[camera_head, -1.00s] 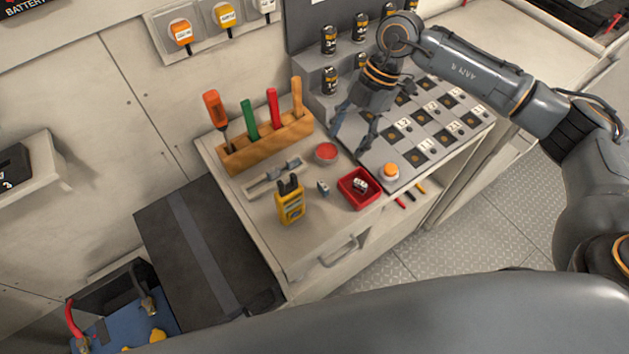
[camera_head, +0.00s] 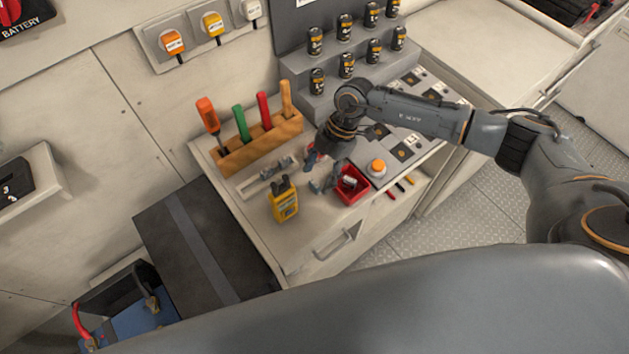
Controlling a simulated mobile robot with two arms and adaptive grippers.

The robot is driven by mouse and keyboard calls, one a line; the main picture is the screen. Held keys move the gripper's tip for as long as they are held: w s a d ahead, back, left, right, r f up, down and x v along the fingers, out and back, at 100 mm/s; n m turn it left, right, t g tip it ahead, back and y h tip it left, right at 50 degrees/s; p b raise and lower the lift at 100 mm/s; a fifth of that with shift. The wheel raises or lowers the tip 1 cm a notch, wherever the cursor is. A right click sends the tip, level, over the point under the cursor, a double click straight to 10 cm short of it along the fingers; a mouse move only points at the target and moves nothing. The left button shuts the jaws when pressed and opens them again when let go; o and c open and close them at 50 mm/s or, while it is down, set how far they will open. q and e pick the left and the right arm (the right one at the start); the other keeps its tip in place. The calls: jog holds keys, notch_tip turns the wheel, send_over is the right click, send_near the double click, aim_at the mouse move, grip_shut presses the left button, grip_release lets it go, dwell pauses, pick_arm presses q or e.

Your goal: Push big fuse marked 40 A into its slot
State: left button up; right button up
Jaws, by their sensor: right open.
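No 40 A marking can be read. A small grey piece (camera_head: 315,187) lies on the counter beside a red tray (camera_head: 357,197), which holds a small whitish piece (camera_head: 348,182). Several black cylinders with orange bands (camera_head: 347,64) stand on a grey stepped rack. The board with dark square slots (camera_head: 405,152) lies behind my right arm, which hides part of it. My right gripper (camera_head: 320,177) points down, open, low over the counter by the grey piece and the tray's left side. I cannot tell whether it touches either. My left gripper is out of view.
A yellow meter (camera_head: 284,200) stands just left of the gripper. A wooden holder (camera_head: 262,145) with several tools is behind it. An orange button (camera_head: 377,167) is right of the tray.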

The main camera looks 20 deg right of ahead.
jog(key=shift+x, duration=1.1)
jog(key=c, duration=1)
